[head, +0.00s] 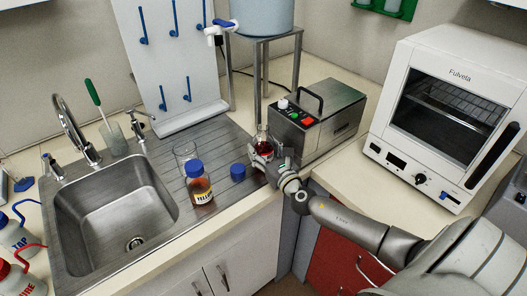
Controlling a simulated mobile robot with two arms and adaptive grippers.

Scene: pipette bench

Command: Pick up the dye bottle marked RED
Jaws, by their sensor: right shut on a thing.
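A small clear bottle with dark red liquid (263,147) is at the right end of the ribbed steel drainboard, in front of the steel box. Its label does not show. My right gripper (265,157) comes in from the right and is shut on this bottle, hiding its lower part. I cannot tell whether its base touches the surface. A bottle labelled YELLOW (201,192), with a blue cap and amber liquid, stands to the left. My left gripper is not in view.
A blue cap (238,172) and a clear beaker (185,158) are on the drainboard (222,143). The steel box (318,115) stands close behind my gripper. A white oven (440,110) is at the right. The sink (110,205) is at the left.

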